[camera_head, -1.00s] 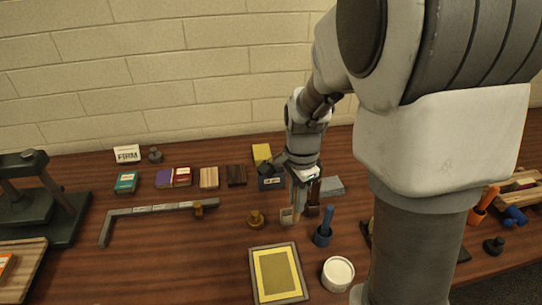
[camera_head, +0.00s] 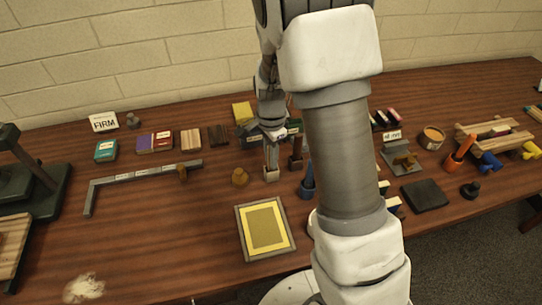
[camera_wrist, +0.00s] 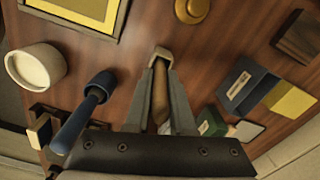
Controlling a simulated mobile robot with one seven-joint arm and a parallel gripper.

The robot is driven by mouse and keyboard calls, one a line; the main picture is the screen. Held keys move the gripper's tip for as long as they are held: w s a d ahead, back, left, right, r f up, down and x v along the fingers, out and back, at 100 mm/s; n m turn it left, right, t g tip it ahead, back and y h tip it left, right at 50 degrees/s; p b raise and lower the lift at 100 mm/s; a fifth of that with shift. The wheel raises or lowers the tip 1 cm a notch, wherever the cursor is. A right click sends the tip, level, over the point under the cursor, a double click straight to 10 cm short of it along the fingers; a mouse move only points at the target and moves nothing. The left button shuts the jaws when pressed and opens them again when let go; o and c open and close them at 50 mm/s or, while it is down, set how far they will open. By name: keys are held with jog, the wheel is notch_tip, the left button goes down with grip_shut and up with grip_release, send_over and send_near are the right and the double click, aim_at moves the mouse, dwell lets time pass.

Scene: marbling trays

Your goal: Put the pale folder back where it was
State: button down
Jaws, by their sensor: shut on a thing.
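My gripper (camera_head: 271,163) points down at the back middle of the table. In the wrist view its fingers (camera_wrist: 160,62) are shut on a slim tan piece (camera_wrist: 159,92), which I take to be the pale folder. Much of it is hidden between the fingers. A small pale holder (camera_head: 271,175) stands right at the fingertips. I cannot tell whether the folder's lower end is inside it. In the head view the folder itself is hidden by my gripper.
A brown holder (camera_head: 296,162) stands close on the right, and a blue holder with a blue tool (camera_head: 307,186) is nearby. A yellow-framed tray (camera_head: 265,230) lies in front. A brass knob (camera_head: 240,177) is to the left.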

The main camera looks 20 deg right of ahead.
jog(key=shift+f, duration=0.15)
jog(key=c, duration=0.8)
grip_release()
